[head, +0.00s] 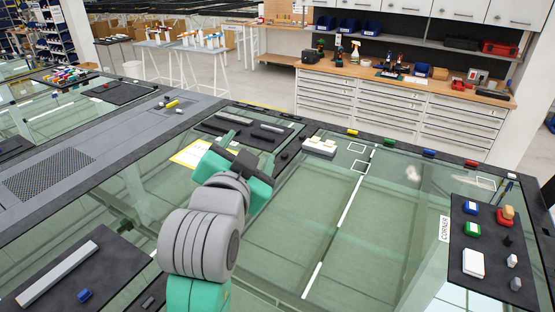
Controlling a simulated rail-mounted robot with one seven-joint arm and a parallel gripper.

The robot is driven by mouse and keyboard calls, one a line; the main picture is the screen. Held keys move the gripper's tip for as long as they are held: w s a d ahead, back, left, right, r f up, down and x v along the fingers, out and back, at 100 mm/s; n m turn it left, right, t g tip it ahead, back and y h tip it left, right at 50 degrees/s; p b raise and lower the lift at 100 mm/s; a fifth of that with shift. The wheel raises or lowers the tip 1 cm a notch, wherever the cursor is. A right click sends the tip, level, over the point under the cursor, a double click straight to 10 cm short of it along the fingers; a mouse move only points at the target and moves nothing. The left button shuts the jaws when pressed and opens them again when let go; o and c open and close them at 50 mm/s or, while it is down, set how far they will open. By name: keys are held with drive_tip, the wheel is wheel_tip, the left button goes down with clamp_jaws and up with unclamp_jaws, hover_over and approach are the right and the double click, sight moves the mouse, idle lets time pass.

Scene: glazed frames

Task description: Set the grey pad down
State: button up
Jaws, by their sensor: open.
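My gripper (238,156) is in the middle of the head view, at the end of my green and grey arm. It is over the glass near a dark mat (210,126). It is open, but its fingertips are partly hidden by its own body. Grey bar-like pieces, one at the left (229,120) and one at the right (267,128), lie on that mat beyond the gripper. I cannot tell whether either is the grey pad. I see nothing held between the jaws.
A yellow-edged sheet (187,154) lies left of the gripper. White blocks (319,146) stand to its right. A dark mat at the right (488,240) bears colored blocks and a white block (473,263). Another mat with a long pale bar (57,274) is at lower left. The central glass is largely clear.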

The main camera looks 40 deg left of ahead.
drive_tip(key=d+r+t+h, duration=0.2)
drive_tip(key=d+r+t, duration=0.15)
drive_tip(key=d, duration=0.65)
drive_tip(key=d+r+t+h, duration=0.15)
drive_tip(key=d+r, duration=0.35)
drive_tip(key=d, duration=0.5)
drive_tip(key=s+d+r+t+h, duration=0.2)
drive_tip(key=s+d+r, duration=0.1)
drive_tip(key=d, duration=0.4)
drive_tip(key=s+d+r+t+h, duration=0.3)
drive_tip(key=s+d, duration=0.2)
drive_tip(key=d, duration=0.3)
drive_tip(key=shift+s+d+r+h, duration=0.25)
drive_tip(key=shift+h, duration=0.1)
wheel_tip(320, 180, up, 19)
drive_tip(key=p, duration=1.9)
drive_tip(key=shift+r, duration=0.2)
drive_tip(key=shift+a, duration=0.15)
